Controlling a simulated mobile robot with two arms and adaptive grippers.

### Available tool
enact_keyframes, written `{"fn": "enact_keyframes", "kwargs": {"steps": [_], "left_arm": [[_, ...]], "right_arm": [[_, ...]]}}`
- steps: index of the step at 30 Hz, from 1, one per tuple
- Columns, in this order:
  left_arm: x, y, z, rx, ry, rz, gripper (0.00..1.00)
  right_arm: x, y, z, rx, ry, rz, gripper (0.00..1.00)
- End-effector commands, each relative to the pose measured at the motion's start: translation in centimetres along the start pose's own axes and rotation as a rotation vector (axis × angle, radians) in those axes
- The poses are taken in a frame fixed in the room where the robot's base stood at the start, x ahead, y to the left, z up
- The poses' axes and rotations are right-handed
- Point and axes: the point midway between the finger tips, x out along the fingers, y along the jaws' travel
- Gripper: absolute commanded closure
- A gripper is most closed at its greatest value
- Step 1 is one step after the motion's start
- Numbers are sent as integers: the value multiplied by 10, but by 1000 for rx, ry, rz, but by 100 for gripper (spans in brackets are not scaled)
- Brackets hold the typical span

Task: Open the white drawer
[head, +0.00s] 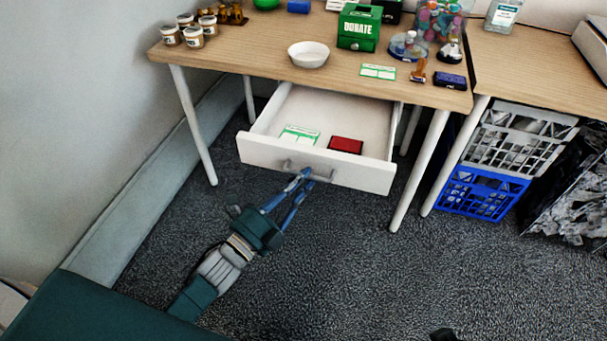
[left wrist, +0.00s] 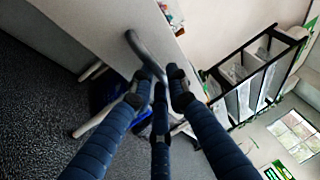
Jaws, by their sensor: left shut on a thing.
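The white drawer (head: 370,176) under the wooden table stands pulled out, with its inside open to view. A green-and-white card (head: 299,135) and a dark red box (head: 345,145) lie in it. Its grey bar handle (head: 322,179) is on the middle of the front; it also shows in the left wrist view (left wrist: 140,48). My left gripper (head: 306,174) reaches up from the lower left, with its blue fingers shut on the handle. In the left wrist view the fingers (left wrist: 160,85) close around one end of the bar.
The table (head: 240,60) above carries jars, a white bowl (head: 308,54) and a green donate box (head: 358,28). White table legs (head: 193,125) stand either side of the drawer. Blue and white crates (head: 484,190) sit at the right.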

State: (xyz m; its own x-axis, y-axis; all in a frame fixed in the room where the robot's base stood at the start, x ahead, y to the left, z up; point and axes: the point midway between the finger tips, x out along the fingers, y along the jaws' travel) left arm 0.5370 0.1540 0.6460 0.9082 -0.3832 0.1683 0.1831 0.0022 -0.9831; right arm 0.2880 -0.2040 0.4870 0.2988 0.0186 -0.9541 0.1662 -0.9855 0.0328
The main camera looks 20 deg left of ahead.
Motion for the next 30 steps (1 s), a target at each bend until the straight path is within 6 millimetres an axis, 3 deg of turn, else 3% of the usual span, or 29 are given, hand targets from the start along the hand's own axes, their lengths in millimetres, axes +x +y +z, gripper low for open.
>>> {"fn": "enact_keyframes", "kwargs": {"steps": [11,12,13,23,30], "left_arm": [[-1,1,-1,-2,0,2,100],[-1,1,-1,-2,0,2,81],[-1,1,-1,-2,0,2,76],[-3,0,0,-1,0,1,76],[-38,2,-1,-2,-1,6,76]], "right_arm": [[2,0,-1,0,1,0,60],[2,0,-1,0,1,0,60],[2,0,-1,0,1,0,60],[2,0,0,0,0,-1,60],[2,0,0,0,0,-1,60]]}}
